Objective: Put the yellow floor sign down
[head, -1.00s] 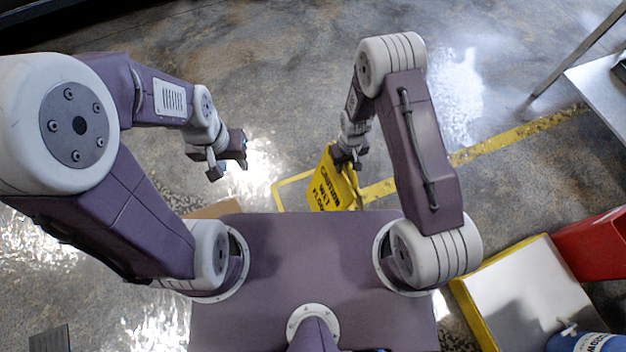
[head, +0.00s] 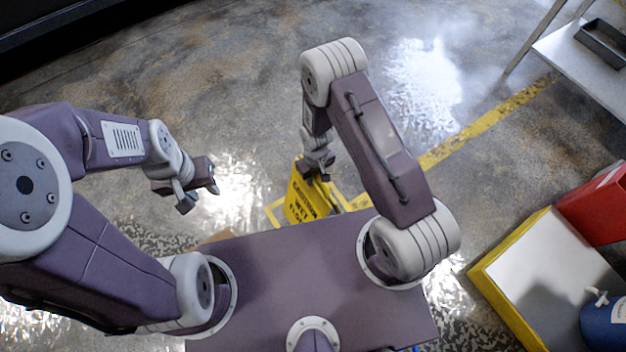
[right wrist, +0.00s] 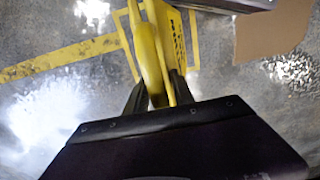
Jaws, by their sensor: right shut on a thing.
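The yellow floor sign (head: 306,203) with black caution lettering is in front of my body in the head view, its lower part hidden behind my base. My right gripper (head: 318,174) is shut on its top edge. In the right wrist view the sign (right wrist: 150,58) runs between the two fingers of the right gripper (right wrist: 157,98), its panels close together. I cannot tell whether its feet touch the floor. A yellow outline (head: 277,213) on the floor lies beside the sign. My left gripper (head: 200,200) is empty, with its fingers apart, to the left of the sign.
A yellow floor stripe (head: 480,128) runs to the upper right. A yellow-edged white platform (head: 545,275), a red bin (head: 598,205) and a blue container (head: 606,322) stand at right. A metal table (head: 580,62) is at upper right. Cardboard (right wrist: 272,32) lies on the floor.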

